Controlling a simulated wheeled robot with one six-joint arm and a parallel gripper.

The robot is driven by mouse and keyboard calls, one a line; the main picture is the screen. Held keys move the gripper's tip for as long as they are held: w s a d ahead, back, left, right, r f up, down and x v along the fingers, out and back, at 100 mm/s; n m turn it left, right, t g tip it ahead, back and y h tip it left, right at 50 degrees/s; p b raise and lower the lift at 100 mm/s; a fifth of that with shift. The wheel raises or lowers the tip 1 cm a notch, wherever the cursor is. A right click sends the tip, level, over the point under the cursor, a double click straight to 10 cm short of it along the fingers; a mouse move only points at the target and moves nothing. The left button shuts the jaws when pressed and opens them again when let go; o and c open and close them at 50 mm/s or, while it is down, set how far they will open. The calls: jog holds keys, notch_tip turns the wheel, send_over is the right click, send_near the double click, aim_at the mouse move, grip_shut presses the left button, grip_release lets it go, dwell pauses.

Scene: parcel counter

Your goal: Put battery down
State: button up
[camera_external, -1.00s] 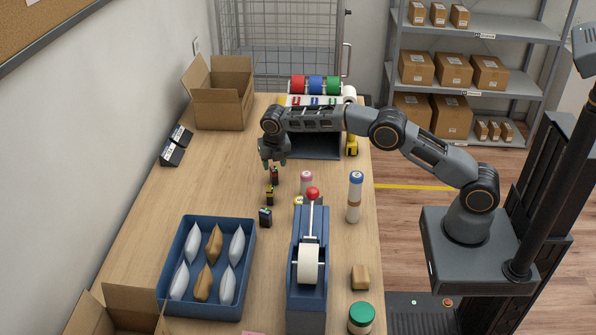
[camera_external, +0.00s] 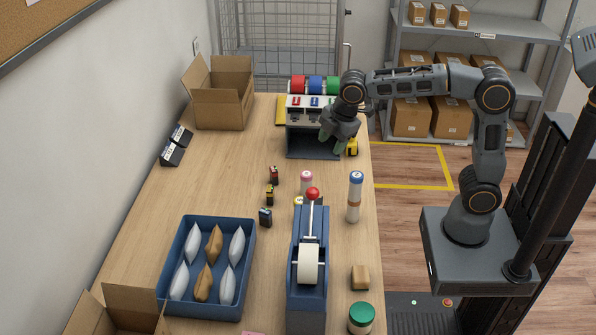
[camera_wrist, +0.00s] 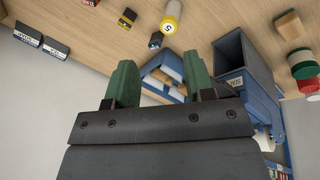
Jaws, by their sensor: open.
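Three small dark batteries stand in a loose line on the counter in the external view: a red-topped battery (camera_external: 274,176), a yellow-topped battery (camera_external: 269,196) and a blue-topped battery (camera_external: 265,218). The blue-topped one also shows in the wrist view (camera_wrist: 155,41). My gripper (camera_external: 333,143) is open and empty, above the right side of a grey station (camera_external: 312,150) with red and blue marked slots, away from the batteries. Its green fingers stand apart in the wrist view (camera_wrist: 160,85). My gripper and arm hide part of the station.
A blue tray (camera_external: 249,248) of pouches and a blue dispenser (camera_external: 307,295) with a red-knobbed lever stand in front. A tall cylinder (camera_external: 354,200) and a yellow object (camera_external: 352,147) are at the right. An open carton (camera_external: 221,108) is at the back left. The left-middle counter is clear.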

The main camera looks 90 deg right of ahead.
jog(key=s+a+m, duration=0.1)
jog(key=s, duration=0.2)
jog(key=s+a+m, duration=0.1)
jog(key=s, duration=0.1)
jog(key=s+a+m, duration=0.1)
jog(key=s+m, duration=0.1)
jog(key=s, duration=0.1)
jog(key=shift+s+f+t, duration=0.35)
jog(key=shift+f+t, duration=0.05)
jog(key=s+a+f+m, duration=0.2)
jog(key=s+f+m, duration=0.3)
jog(key=s, duration=0.4)
jog(key=shift+s+a+m+t+y, duration=0.2)
jog(key=shift+s+m+t+y, duration=0.1)
jog(key=shift+y, duration=0.1)
